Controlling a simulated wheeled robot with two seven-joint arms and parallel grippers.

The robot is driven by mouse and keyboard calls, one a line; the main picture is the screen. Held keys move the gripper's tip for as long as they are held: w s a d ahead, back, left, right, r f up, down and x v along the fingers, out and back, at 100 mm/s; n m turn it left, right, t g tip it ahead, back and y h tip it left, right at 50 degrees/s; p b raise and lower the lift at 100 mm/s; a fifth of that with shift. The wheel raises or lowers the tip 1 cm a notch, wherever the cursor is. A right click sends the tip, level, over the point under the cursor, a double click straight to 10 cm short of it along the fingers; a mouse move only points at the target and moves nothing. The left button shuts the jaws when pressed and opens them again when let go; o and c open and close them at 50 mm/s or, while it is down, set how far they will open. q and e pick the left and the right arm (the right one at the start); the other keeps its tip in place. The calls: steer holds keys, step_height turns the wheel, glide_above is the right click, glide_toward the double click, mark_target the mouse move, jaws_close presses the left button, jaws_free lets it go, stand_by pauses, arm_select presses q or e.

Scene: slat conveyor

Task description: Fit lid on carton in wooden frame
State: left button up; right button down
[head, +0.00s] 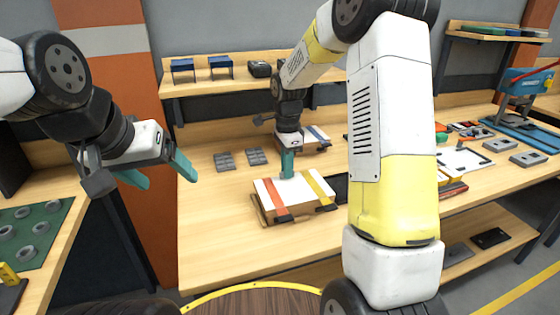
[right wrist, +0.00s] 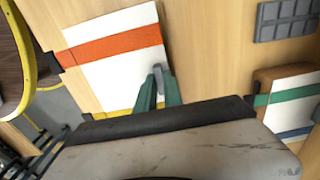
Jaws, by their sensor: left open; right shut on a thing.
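A white lid (head: 268,188) with an orange and a yellow band lies flat over a brown wooden frame (head: 262,215) on the bench. The carton beneath is mostly hidden by the lid. I cannot tell whether the lid is fully seated. My left gripper (head: 160,175) is open and empty, off the bench's left end.
A second brown box with a white, banded top (head: 316,134) stands behind; it also shows in the right wrist view (right wrist: 290,98). Grey segmented pads (head: 224,161) lie to the left. A green mat (head: 35,235) with rings is far left. The bench's front left is clear.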

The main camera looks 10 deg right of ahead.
steer(key=shift+a+f, duration=0.1)
steer(key=shift+f, duration=0.05)
stand_by(0.4)
steer(key=c, duration=1.4)
jaws_free()
